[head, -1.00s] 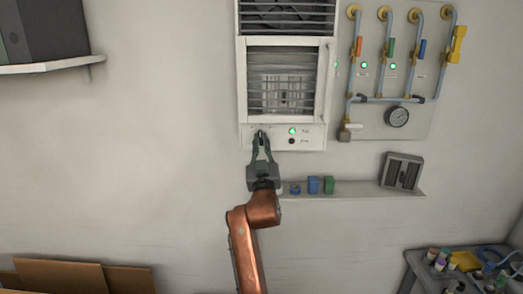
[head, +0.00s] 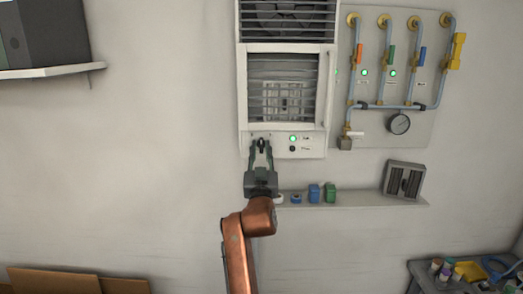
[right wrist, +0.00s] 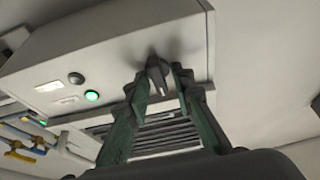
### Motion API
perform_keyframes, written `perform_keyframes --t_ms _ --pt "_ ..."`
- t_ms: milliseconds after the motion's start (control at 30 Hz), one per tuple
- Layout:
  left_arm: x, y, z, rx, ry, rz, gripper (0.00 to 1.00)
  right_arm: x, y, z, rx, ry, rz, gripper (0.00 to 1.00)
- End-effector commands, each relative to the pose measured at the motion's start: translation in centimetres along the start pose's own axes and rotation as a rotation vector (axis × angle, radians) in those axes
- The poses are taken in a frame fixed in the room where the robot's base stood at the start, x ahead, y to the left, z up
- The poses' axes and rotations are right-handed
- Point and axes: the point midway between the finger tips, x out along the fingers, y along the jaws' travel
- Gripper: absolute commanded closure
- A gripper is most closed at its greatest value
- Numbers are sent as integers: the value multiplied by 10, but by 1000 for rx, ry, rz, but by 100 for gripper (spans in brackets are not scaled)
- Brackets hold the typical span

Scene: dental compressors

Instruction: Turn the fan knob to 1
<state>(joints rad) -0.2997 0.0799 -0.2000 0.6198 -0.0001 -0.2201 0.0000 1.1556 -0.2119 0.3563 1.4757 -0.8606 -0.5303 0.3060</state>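The fan knob (right wrist: 157,72) is a small dark knob on the white front panel (head: 308,150) of the wall fan unit. In the head view it is largely hidden by my right gripper (head: 261,146). In the right wrist view the green fingers of the right gripper (right wrist: 161,78) stand parted on either side of the knob, with narrow gaps showing. The gripper is open around the knob and not clamped on it. The scale marks by the knob are too small to read. My left gripper is not in view.
A lit green lamp (head: 293,138) and a black button (head: 292,149) sit right of the knob. A narrow shelf (head: 345,198) with small coloured items is below, close to the gripper. Pipes and a gauge (head: 399,124) are on the right.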

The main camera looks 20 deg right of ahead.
Motion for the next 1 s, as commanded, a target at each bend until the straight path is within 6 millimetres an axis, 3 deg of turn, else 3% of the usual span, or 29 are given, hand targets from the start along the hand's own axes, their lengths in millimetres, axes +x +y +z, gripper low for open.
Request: perform_keyframes --t_ms 367,800,1000 --pt "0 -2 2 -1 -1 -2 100 -3 1 0 -1 1 1 72" --pt "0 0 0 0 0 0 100 -66 0 1 1 -1 0 72" --pt "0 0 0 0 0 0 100 -76 1 0 0 0 1 72"
